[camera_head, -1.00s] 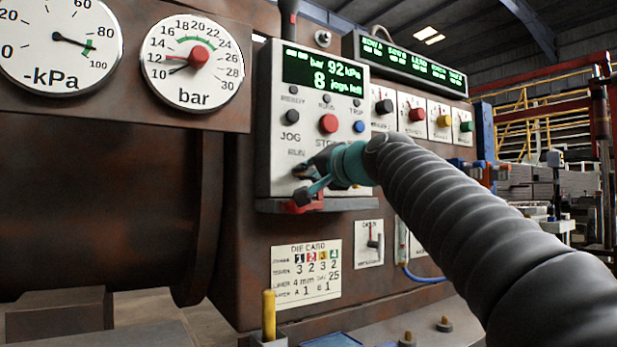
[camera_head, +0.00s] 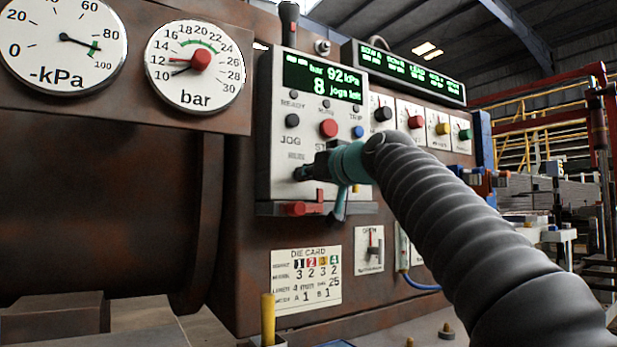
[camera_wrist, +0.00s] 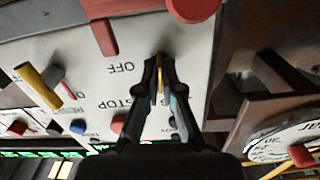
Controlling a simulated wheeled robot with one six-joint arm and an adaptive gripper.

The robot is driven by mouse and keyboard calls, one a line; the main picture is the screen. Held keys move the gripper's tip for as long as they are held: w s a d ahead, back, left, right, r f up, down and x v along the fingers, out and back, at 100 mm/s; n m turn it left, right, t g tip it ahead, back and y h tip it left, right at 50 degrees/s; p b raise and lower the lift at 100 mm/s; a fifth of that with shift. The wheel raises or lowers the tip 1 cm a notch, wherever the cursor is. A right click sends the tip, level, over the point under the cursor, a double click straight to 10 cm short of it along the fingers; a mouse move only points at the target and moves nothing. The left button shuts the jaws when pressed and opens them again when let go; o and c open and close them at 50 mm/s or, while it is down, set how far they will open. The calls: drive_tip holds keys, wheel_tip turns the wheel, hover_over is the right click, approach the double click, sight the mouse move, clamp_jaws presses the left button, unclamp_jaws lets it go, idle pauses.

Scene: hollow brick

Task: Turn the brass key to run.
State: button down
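The brass key (camera_wrist: 160,74) shows as a thin gold edge between my fingertips in the wrist view. It sits in the pale control panel (camera_head: 265,150), beside the OFF label, which appears upside down. My gripper (camera_wrist: 160,68) has its fingers close together on both sides of the key, apparently touching it. In the head view my gripper (camera_head: 298,173) is at the lower part of the panel, below the JOG and STOP buttons, and hides the key there. The panel display reads 92 kPa and 8 jogs left.
A red part (camera_head: 298,208) sticks out at the panel's lower edge, also near the fingers in the wrist view (camera_wrist: 104,36). A yellow-handled part (camera_wrist: 38,84) projects from the panel. Two gauges, kPa (camera_head: 62,70) and bar (camera_head: 175,88), stand left of the panel.

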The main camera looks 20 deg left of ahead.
drive_tip(key=shift+r+n, duration=0.1)
drive_tip(key=shift+n, duration=0.5)
drive_tip(key=c, duration=1.3)
unclamp_jaws()
drive_tip(key=shift+a, duration=0.1)
drive_tip(key=shift+c, duration=0.2)
drive_tip(key=v, duration=1.2)
